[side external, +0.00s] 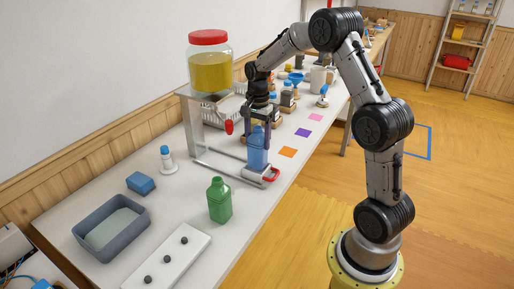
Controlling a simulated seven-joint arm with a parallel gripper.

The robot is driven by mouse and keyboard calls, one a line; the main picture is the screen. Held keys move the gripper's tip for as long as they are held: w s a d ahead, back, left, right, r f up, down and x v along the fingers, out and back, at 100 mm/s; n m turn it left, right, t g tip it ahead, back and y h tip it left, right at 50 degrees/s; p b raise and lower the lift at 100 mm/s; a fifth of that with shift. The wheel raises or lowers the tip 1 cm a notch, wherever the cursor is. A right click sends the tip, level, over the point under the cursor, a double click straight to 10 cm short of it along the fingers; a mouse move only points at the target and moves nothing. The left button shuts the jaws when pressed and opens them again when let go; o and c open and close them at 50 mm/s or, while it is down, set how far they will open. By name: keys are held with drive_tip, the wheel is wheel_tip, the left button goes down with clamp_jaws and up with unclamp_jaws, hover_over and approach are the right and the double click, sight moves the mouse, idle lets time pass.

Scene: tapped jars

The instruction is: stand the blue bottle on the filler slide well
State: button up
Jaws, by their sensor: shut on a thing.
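The blue bottle (257,158) is upright between the two dark fingers of my gripper (257,146), which is shut on its upper part. The bottle is over the outer end of the filler slide (249,176), by its red handle (272,175). I cannot tell whether the bottle's base touches the well or hangs just above it; the well itself is mostly hidden by the bottle. The slide's rails run back left under the filler stand (193,125), which holds a big jar of yellow liquid (210,72) with a red tap (229,127).
A green bottle (219,200) stands in front of the slide, at its left. Further left are a blue sponge (141,183), a small blue-capped bottle (166,160), a grey tub (80,228) and a white panel with black knobs (148,266). Orange (287,152) and purple squares lie right.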

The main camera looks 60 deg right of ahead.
sight(257, 147)
drive_tip(key=shift+w+d+f, duration=0.1)
drive_tip(key=shift+w+f, duration=0.05)
drive_tip(key=shift+f, duration=1.65)
drive_tip(key=o, duration=1.5)
drive_tip(key=shift+f, duration=0.15)
